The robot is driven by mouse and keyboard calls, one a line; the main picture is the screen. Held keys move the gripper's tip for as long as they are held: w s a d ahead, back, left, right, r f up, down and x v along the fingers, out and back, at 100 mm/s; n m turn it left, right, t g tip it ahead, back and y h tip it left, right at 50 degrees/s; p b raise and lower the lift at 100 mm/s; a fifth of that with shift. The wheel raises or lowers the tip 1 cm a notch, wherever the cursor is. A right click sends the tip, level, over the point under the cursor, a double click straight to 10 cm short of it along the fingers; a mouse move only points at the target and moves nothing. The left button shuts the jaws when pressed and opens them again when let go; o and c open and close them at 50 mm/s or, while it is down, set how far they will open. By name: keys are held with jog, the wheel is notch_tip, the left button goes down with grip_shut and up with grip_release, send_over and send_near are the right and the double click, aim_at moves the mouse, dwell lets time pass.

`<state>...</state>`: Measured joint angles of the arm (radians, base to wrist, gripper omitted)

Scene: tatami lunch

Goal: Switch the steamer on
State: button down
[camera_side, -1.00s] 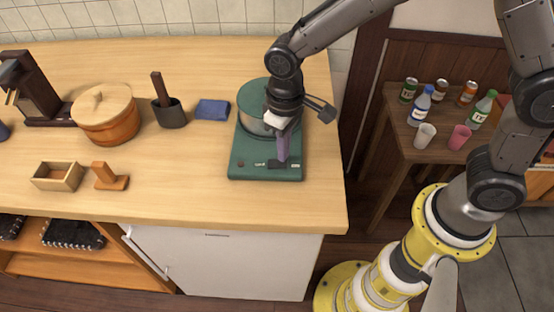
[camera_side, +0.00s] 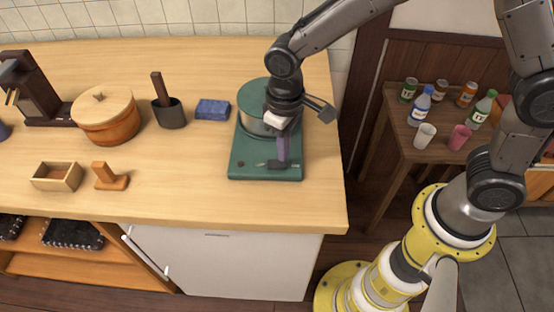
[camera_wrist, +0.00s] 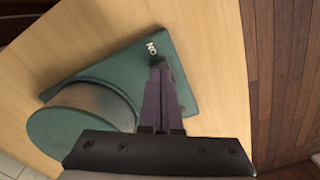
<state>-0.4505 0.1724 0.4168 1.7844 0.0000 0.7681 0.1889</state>
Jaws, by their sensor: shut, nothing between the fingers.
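The steamer is a green base (camera_side: 240,172) with a round lidded pot (camera_side: 255,95) at its back, on the counter's right end. It also shows in the wrist view (camera_wrist: 75,125). My gripper (camera_side: 282,165) points down at the front panel, its purple fingers shut and empty. In the wrist view the fingertips (camera_wrist: 158,66) are close beside the white ON marking (camera_wrist: 152,49). A dark switch strip (camera_side: 262,165) shows left of the fingertips in the side view. The fingers hide part of it, so its exact position and any contact are unclear.
A blue block (camera_side: 212,109), a dark holder (camera_side: 170,114) and a lidded wooden tub (camera_side: 108,120) stand left of the steamer. A small wooden box (camera_side: 57,177) and a wooden stamp-like piece (camera_side: 110,177) are nearer the front. The counter between them and the steamer is clear.

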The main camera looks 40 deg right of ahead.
jog(key=shift+f, duration=1)
dwell(0.7)
jog(key=shift+r, duration=3.55)
jog(key=s+d+r+m+t, duration=0.3)
jog(key=s+d+r+t, duration=0.15)
jog(key=d+r, duration=0.8)
jog(key=s+d+f+t, duration=0.1)
jog(key=s+d, duration=0.3)
jog(key=s, duration=0.9)
jog(key=shift+s+f, duration=0.2)
jog(key=shift+f, duration=0.05)
